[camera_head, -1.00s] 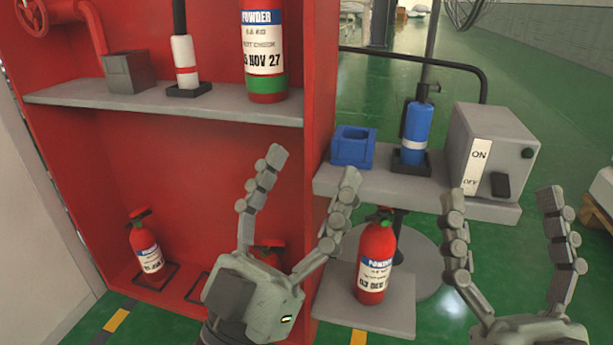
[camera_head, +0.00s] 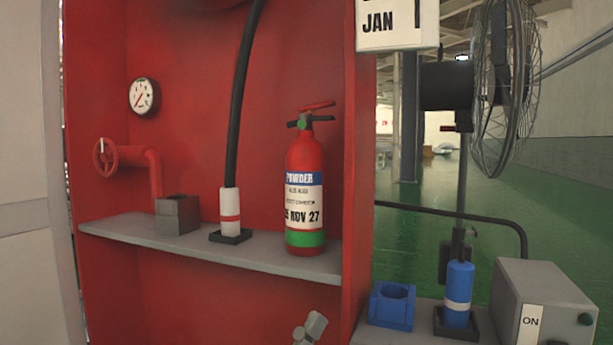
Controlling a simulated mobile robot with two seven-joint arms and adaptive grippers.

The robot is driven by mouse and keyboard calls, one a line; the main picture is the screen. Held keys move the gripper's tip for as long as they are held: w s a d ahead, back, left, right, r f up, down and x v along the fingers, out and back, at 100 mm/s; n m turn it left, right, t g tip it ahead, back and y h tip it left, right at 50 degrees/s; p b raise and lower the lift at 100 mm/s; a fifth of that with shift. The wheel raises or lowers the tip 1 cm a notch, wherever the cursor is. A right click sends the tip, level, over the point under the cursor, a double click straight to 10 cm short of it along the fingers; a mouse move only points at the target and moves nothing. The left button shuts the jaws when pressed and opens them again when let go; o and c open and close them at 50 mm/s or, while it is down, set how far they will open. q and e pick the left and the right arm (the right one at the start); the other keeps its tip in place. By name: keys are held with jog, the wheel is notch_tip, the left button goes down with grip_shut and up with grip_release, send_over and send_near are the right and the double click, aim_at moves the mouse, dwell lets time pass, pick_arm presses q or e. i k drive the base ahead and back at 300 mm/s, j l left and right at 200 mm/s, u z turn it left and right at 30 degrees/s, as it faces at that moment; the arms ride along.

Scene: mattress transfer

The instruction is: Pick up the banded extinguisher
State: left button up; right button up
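A red fire extinguisher (camera_head: 304,190) with a green band round its foot stands upright on the grey shelf (camera_head: 150,236) of the red cabinet, near the cabinet's right wall. Its label reads POWDER and ends in NOV 27. A red lever and a green part show at its top. A fingertip of my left gripper (camera_head: 311,328) shows at the bottom edge, lower in the picture than the extinguisher and apart from it. The rest of that gripper is out of frame. My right gripper is not in view.
A grey block (camera_head: 177,214) and a white hose nozzle (camera_head: 230,206) with a red band stand left of the extinguisher. A blue holder (camera_head: 391,305), a blue cylinder (camera_head: 458,295) and a grey switch box (camera_head: 541,308) are at lower right.

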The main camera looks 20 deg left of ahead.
aim_at(305, 159)
jog(key=k+j, duration=0.1)
jog(key=j, duration=0.6)
jog(key=k+j, duration=0.1)
jog(key=j, duration=0.6)
jog(key=u, duration=0.05)
